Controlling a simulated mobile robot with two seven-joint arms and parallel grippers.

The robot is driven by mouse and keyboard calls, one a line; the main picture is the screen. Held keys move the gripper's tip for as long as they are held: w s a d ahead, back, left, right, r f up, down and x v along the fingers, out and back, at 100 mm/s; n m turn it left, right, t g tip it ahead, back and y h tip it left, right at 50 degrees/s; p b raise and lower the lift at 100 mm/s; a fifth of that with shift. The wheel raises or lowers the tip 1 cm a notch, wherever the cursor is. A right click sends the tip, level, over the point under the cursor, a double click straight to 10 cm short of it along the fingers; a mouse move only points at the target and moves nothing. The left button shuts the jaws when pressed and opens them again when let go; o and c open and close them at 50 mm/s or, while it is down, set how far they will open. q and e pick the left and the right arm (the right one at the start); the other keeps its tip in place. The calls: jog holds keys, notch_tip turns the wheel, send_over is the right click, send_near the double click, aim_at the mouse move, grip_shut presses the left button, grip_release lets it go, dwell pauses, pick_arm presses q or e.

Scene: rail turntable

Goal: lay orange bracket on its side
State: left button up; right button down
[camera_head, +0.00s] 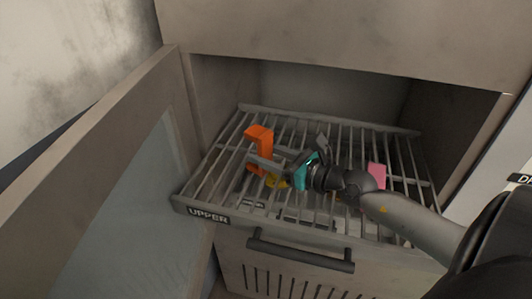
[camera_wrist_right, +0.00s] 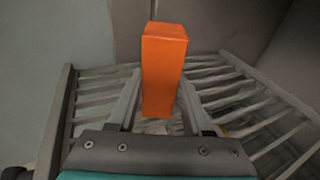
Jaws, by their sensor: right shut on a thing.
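The orange bracket (camera_head: 259,137) stands upright on the left part of the wire rack marked UPPER (camera_head: 208,215). Its upper part reaches out to the left in the head view. My right gripper (camera_head: 262,163) comes in from the right and is shut on the bracket's upright part. In the right wrist view the orange bracket (camera_wrist_right: 163,70) stands between the two fingers of the right gripper (camera_wrist_right: 160,100). The bracket's foot is partly hidden by the gripper. My left gripper is in neither view.
A pink object (camera_head: 377,174) is at the right of the rack, and a yellow object (camera_head: 277,181) shows beneath my right gripper. An open door (camera_head: 110,165) stands at the left. The cabinet walls enclose the rack, and a drawer with a dark handle (camera_head: 300,253) is below it.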

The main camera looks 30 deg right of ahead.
jog(key=shift+f+b, duration=0.5)
jog(key=shift+f, duration=0.1)
dwell(0.6)
jog(key=c, duration=0.6)
grip_release()
jog(key=shift+c, duration=0.2)
jog(key=o, duration=0.4)
jog(key=shift+f, duration=0.1)
jog(key=shift+s, duration=0.1)
jog(key=shift+b+v, duration=0.4)
jog(key=shift+v, duration=0.6)
jog(key=b+v, duration=0.6)
jog(key=v, duration=0.5)
jog(key=shift+s+d, duration=0.1)
jog(key=shift+s, duration=0.1)
jog(key=shift+v, duration=0.8)
